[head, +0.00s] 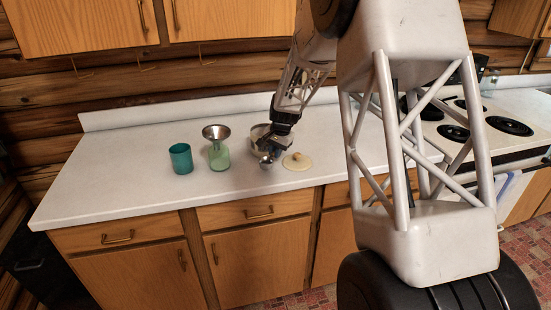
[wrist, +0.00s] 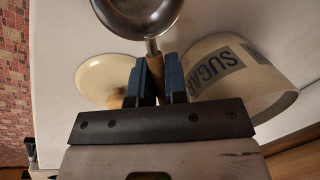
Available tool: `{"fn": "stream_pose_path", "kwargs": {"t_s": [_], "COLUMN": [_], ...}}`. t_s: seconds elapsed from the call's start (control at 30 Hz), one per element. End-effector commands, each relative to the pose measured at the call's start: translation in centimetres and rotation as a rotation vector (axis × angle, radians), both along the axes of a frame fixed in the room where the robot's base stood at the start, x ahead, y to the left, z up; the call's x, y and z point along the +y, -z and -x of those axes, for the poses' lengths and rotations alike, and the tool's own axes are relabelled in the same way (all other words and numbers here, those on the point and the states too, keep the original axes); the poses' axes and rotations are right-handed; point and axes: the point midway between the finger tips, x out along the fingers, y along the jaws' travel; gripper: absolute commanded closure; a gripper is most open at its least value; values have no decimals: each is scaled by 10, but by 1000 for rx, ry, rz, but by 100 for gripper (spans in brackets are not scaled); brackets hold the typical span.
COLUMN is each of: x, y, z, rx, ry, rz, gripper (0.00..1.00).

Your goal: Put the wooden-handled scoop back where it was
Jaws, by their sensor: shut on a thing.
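The scoop has a round metal bowl (wrist: 140,16) and a wooden handle (wrist: 155,70). In the wrist view my gripper (wrist: 157,78) is shut on the handle, with the bowl beyond the fingertips. In the head view my gripper (head: 279,138) is above the counter at the cream SUGAR canister, and the scoop's bowl (head: 266,160) shows below it, in front of the canister. The canister (wrist: 262,78) is to the right of the scoop in the wrist view. It is largely hidden behind my gripper in the head view, and its inside is not clear.
A cream lid with a wooden knob (head: 298,163) lies on the white counter (head: 110,165), right of the canister. A green glass bottle (head: 218,158) with a metal funnel (head: 215,132) and a teal cup (head: 181,159) stand left. The stove (head: 500,125) is right. The counter's left end is clear.

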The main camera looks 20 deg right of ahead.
Motion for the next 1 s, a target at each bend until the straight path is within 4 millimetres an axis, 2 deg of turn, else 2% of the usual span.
{"fn": "stream_pose_path", "kwargs": {"t_s": [0.23, 0.73, 0.77, 0.9, 1.0], "x": [0, 0, 0, 0, 0], "y": [24, 30, 30, 30, 30], "z": [0, 0, 0, 0, 0], "rx": [2, 0, 0, 0, 0], "ry": [1, 0, 0, 0, 0], "rz": [0, 0, 0, 0, 0], "gripper": [100, 100, 85, 63, 61]}}
